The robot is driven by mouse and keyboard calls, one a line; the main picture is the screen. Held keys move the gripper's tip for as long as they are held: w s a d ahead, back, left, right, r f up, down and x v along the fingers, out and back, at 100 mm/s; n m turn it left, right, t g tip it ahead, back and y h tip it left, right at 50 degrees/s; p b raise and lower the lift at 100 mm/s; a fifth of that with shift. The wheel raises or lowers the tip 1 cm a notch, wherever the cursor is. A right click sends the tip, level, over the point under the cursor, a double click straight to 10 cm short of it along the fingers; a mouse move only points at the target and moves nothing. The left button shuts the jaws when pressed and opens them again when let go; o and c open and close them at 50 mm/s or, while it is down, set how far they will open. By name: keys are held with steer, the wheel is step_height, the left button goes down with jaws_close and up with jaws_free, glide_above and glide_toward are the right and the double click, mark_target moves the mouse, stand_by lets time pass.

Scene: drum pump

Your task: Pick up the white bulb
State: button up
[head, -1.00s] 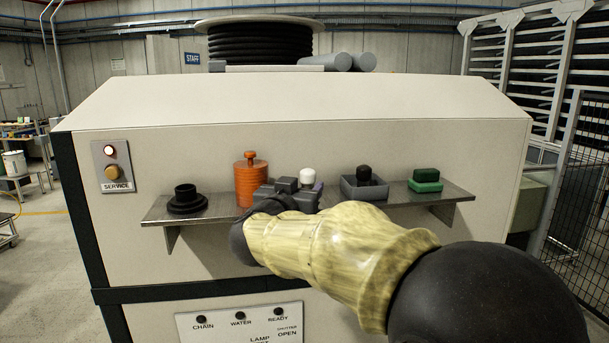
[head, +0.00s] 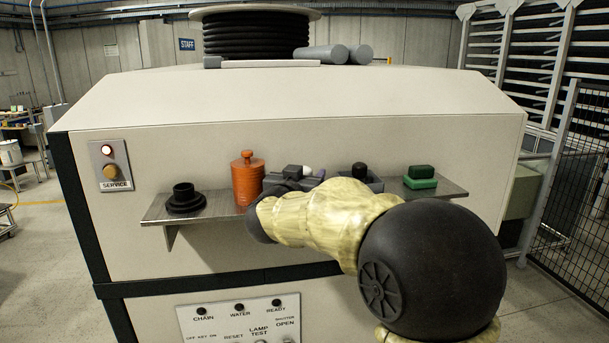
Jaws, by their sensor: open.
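The white bulb (head: 306,170) shows as a small pale top just behind my gripper, over the shelf's middle. Its lower part and whatever it stands in are hidden by my gripper and arm. My gripper (head: 300,179) is open beside the bulb, on the near side in this view. I cannot tell whether the bulb is between the fingers or touching them.
A metal shelf (head: 213,207) holds a black flanged piece (head: 185,198), an orange canister (head: 247,180) close left of my gripper, a grey tray with a black knob (head: 360,171), and a green block (head: 420,177). The machine's wall (head: 330,139) stands right behind.

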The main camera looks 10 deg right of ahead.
mark_target(305, 167)
steer(key=shift+s, duration=0.15)
steer(key=shift+c, duration=0.3)
steer(key=c, duration=1)
steer(key=shift+r, duration=0.1)
step_height(305, 167, up, 10)
steer(key=shift+d, duration=0.1)
